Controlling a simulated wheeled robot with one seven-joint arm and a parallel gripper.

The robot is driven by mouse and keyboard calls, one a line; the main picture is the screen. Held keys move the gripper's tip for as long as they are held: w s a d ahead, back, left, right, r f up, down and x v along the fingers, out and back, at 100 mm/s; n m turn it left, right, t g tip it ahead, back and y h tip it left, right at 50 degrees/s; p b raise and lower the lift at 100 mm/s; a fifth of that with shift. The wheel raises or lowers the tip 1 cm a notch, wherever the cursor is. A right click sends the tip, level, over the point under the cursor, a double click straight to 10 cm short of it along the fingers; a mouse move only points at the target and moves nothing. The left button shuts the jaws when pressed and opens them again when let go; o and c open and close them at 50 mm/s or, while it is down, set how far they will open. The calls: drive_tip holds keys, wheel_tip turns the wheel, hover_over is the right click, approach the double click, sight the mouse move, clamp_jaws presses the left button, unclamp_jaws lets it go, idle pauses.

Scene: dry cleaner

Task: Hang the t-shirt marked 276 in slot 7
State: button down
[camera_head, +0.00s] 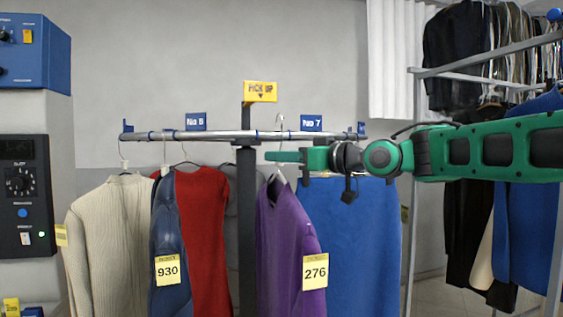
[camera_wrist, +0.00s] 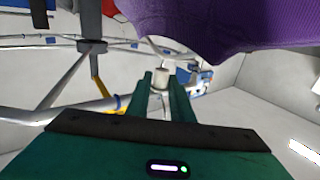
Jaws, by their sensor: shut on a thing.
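The purple t-shirt (camera_head: 284,225) with the yellow tag 276 (camera_head: 315,272) hangs upright from a hanger below the round rail (camera_head: 215,136). My gripper (camera_head: 284,157) is shut on the hanger (camera_head: 280,122) at its neck, just under the rail. In the wrist view, a pale hanger neck (camera_wrist: 161,75) sits between the two green fingers, and purple cloth (camera_wrist: 215,25) fills the upper right. The hook's top shows above the rail, left of the blue No 7 sign (camera_head: 311,123). I cannot tell whether the hook rests on the rail.
A blue garment (camera_head: 350,230) hangs right behind the purple one. Left of the dark post (camera_head: 246,200) hang a red garment (camera_head: 203,220), a blue one tagged 930 (camera_head: 167,270) and a cream one (camera_head: 108,240). A clothes rack (camera_head: 475,65) stands at right.

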drive_tip(key=shift+r, duration=0.1)
idle(0.3)
drive_tip(key=shift+w+a, duration=0.3)
drive_tip(key=shift+w, duration=0.6)
drive_tip(key=shift+w+a, duration=0.25)
drive_tip(key=shift+w, duration=0.7)
drive_tip(key=shift+w+a, duration=0.3)
drive_tip(key=shift+w, duration=0.6)
drive_tip(key=shift+f, duration=1.6)
drive_tip(key=shift+f, duration=0.2)
drive_tip(key=c, duration=1.5)
unclamp_jaws()
